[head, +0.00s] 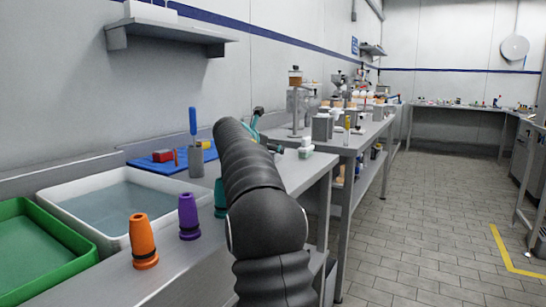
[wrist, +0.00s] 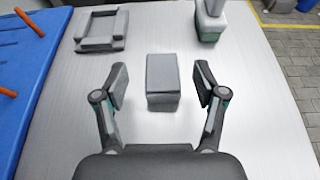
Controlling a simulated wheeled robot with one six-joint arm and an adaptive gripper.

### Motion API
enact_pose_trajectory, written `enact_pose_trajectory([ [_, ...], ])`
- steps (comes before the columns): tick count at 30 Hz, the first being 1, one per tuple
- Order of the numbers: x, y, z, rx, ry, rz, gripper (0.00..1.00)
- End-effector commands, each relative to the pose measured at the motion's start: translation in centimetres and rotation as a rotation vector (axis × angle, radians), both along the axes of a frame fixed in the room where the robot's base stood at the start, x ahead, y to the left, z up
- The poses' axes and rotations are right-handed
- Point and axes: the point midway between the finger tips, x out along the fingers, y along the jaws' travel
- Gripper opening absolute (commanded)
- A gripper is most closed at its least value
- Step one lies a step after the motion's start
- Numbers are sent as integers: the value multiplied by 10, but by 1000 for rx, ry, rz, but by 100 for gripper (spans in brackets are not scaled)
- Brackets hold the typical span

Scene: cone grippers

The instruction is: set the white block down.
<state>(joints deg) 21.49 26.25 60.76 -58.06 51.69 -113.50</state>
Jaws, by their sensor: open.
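My gripper (wrist: 162,86) is open, with one finger on each side of the block. A gap shows between the block and each finger, so neither touches it. In the head view my own arm hides most of this spot, and I cannot make out the block there.
A grey frame (wrist: 101,31) and a grey-green object (wrist: 209,22) stand beyond the block. A blue mat (wrist: 40,85) with orange sticks lies left. Orange (head: 143,240) and purple (head: 188,217) cones stand near a white bin (head: 122,240) and a green tray (head: 75,264).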

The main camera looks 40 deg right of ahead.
Motion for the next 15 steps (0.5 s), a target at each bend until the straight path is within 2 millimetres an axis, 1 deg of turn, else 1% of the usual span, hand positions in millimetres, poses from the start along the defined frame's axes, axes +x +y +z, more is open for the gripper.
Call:
enact_pose_trajectory([
  [5, 4, -12, -9, 1, 3, 0, 71],
  [9, 9, -29, -19, 1, 2, -1, 71],
  [12, 14, -39, -23, 2, 1, 0, 71],
  [15, 15, -42, -24, 1, 0, 2, 71],
])
